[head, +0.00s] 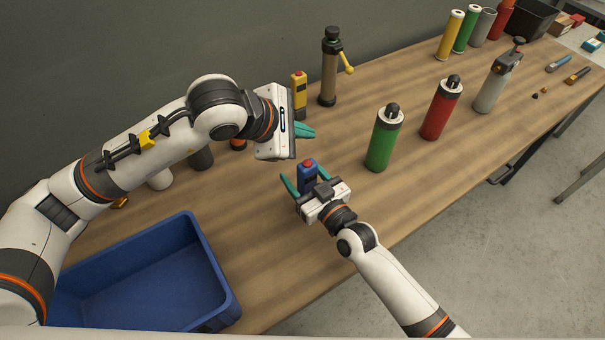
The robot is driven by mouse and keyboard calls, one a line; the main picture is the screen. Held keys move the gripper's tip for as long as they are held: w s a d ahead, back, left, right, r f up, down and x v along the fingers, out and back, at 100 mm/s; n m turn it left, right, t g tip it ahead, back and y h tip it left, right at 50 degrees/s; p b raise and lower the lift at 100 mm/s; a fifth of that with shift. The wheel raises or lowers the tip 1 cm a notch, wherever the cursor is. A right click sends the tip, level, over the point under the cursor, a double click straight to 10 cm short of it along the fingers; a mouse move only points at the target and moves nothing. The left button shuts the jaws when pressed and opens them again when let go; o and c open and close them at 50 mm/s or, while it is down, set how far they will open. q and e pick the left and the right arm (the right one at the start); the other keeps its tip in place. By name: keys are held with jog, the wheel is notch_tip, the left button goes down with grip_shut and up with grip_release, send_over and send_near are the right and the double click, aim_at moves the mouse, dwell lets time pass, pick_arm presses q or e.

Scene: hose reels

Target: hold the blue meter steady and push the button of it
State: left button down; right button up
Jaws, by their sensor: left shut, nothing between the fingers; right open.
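The blue meter (308,177) stands upright on the wooden table, with a red button (308,163) on its top. My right gripper (307,181) is open around the meter, with one teal finger on either side of it. The gripper body hides the meter's lower part. I cannot tell whether a finger touches it. My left gripper (304,132) is shut and empty. Its teal fingertips point right, above and behind the meter in the picture, apart from the button.
A yellow meter (299,95) stands behind my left gripper, near a brown pump with a yellow handle (329,70). Green (384,140) and red (441,109) cylinders stand to the right. A blue bin (215,275) sits at the lower left. Bare table lies between meter and green cylinder.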

jog(key=v, duration=1.2)
